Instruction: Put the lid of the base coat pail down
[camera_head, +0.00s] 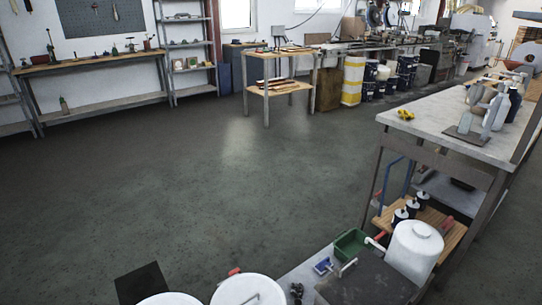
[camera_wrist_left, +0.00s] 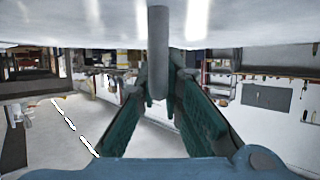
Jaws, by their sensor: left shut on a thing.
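In the left wrist view my left gripper (camera_wrist_left: 160,98) is shut on a grey upright handle bar (camera_wrist_left: 158,50). The bar joins a broad pale, glossy surface (camera_wrist_left: 80,25) across the top of that view, which looks like the underside-down lid face; its full outline is cut off. In the head view two white round lids or pail tops show at the bottom edge, one (camera_head: 165,299) cut off and one (camera_head: 235,288) with a bar on it. I cannot tell which is the base coat pail's. Neither gripper shows in the head view.
A grey surface (camera_head: 300,275) beside the pails carries a green bin (camera_head: 350,244), a blue item (camera_head: 323,266) and a dark box (camera_head: 368,284). A white drum (camera_head: 414,248) stands to the right. A workbench (camera_head: 440,126) is behind it. The floor at left is open.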

